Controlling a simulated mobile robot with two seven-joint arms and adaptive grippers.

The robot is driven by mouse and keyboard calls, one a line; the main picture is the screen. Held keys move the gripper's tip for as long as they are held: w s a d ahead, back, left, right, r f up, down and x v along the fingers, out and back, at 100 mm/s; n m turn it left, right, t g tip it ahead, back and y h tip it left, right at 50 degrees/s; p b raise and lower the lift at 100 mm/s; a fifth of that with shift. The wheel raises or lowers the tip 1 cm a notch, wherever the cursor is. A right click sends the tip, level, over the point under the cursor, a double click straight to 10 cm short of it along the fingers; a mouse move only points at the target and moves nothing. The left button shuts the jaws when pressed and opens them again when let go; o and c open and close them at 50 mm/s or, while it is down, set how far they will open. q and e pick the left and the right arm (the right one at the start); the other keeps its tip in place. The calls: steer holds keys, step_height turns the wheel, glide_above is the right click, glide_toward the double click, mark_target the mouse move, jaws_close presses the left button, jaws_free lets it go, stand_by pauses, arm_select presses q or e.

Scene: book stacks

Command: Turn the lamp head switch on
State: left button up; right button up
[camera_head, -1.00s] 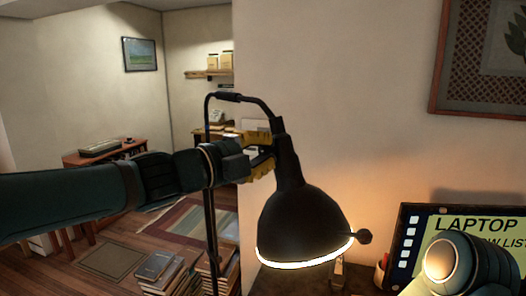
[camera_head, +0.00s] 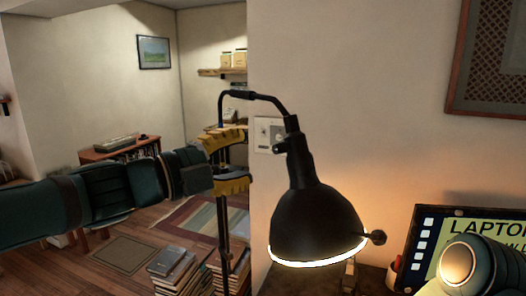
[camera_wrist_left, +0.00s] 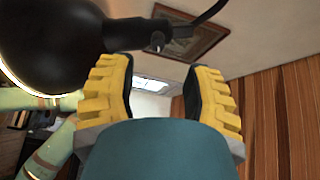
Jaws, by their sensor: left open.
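The black desk lamp head (camera_head: 317,222) hangs from a curved arm, and its rim glows bright white. A small dark switch-like stub (camera_head: 281,147) sticks out from its neck; one also shows in the left wrist view (camera_wrist_left: 157,41). The left wrist view shows both fingers (camera_wrist_left: 160,82), with the lamp head (camera_wrist_left: 55,40) at upper left. My right gripper is out of view.
A lit laptop screen (camera_head: 462,245) stands at lower right, partly hidden by my right arm. A wall switch plate (camera_head: 269,134) is behind the lamp neck. Book stacks (camera_head: 175,272) stand on the floor at lower left. A framed picture (camera_head: 490,60) hangs at upper right.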

arm_select(q)
steer(key=v, duration=0.3)
steer(key=shift+s+a, duration=0.25)
steer(key=shift+a, duration=0.1)
steer(key=w+f+n+y, duration=0.1)
steer(key=w+f+n, duration=0.2)
steer(key=f, duration=0.3)
steer(key=w+d+f+n+y, duration=0.1)
steer(key=w+f+n, duration=0.25)
steer(key=f, duration=0.25)
steer(key=w+f+n+y, duration=0.1)
steer(key=w+f+n, duration=0.25)
steer(key=f, duration=0.25)
step_height(320, 180, down, 17)
steer(key=n+g+y, duration=0.2)
steer(key=n+y, duration=0.2)
steer(key=n, duration=0.4)
steer(key=s+f+n+g+y, duration=0.1)
steer(key=s+f+n+g, duration=0.3)
steer(key=s+f, duration=0.5)
steer(key=s+a+f+n+g+y, duration=0.1)
steer(key=s+f+n, duration=0.5)
steer(key=f, duration=1.1)
steer(key=s+g+y, duration=0.1)
steer(key=s+g, duration=0.1)
steer(key=s, duration=0.2)
steer(key=shift+s+a+f+g, duration=0.2)
steer(key=shift+a+g, duration=0.05)
steer(key=shift+g, duration=0.15)
